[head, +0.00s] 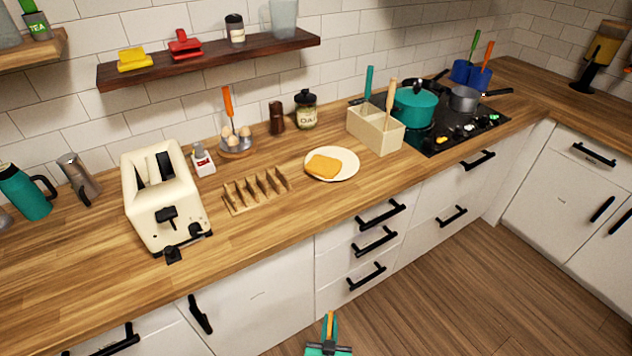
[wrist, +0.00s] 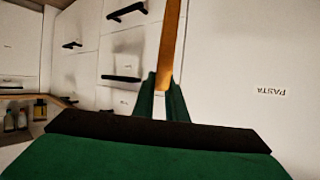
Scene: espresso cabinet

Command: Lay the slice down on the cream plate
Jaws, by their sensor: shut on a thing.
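My gripper (head: 329,338) is at the bottom of the head view, in front of the cabinet fronts and away from the counter. It also shows in the wrist view (wrist: 164,92). It is shut on a thin orange-brown slice (wrist: 170,45), seen edge-on and standing out beyond the fingertips. The cream plate (head: 348,170) lies on the counter, right of the wooden rack. A golden slice (head: 323,167) lies flat on the left part of this plate. The plate does not show in the wrist view.
A cream toaster (head: 160,200) and an empty-looking wooden toast rack (head: 256,191) stand left of the plate. A utensil box (head: 376,130) stands right of it, near the hob (head: 450,133). The counter in front of the plate is clear. Drawer handles (head: 374,240) stick out below.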

